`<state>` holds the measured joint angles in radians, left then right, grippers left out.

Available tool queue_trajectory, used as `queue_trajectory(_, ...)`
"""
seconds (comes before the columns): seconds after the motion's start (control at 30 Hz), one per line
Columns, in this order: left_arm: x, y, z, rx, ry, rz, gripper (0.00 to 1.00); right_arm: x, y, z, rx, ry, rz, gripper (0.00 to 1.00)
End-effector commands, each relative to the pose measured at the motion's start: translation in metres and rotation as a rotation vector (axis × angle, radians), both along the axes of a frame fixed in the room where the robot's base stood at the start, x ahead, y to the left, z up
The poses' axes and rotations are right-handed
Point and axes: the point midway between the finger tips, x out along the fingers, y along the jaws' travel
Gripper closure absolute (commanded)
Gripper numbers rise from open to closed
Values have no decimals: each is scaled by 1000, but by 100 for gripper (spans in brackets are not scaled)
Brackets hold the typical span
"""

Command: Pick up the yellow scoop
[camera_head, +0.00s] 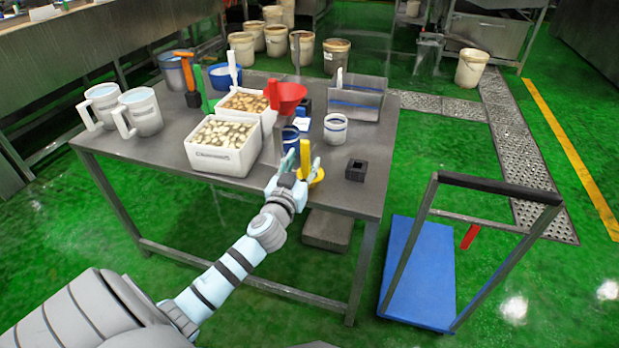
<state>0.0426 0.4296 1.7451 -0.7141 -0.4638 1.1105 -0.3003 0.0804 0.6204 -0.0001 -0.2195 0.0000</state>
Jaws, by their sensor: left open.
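The yellow scoop (317,176) is at the front edge of the grey metal table, partly hidden by my left gripper. An upright pale yellowish piece (305,158), which looks like its handle, stands between the fingers. My left gripper (302,163) is open, with one finger on each side of this piece. I cannot tell whether either finger touches it. My right gripper is not in view.
The table (258,191) holds two white tubs (222,164), a red funnel (286,92), white jugs (139,113) and a small black block (356,170). A blue cart (424,270) stands right of the table. Several buckets stand behind.

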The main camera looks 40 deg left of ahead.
Motion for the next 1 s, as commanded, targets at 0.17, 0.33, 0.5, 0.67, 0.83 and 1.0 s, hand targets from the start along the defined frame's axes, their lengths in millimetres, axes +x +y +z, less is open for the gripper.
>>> queue_trajectory(0.17,30,16,-6,-1,-1,1,57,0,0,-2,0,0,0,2)
queue_trajectory(0.33,37,18,-7,1,1,-1,57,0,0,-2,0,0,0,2)
queue_trajectory(0.5,36,18,-7,1,1,-1,69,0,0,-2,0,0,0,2)
queue_trajectory(0.67,36,18,-7,1,1,-1,95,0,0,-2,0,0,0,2)
queue_trajectory(0.83,36,18,-7,1,1,-1,100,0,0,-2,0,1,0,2)
queue_trajectory(1.0,36,18,-6,1,1,-1,100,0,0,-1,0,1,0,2)
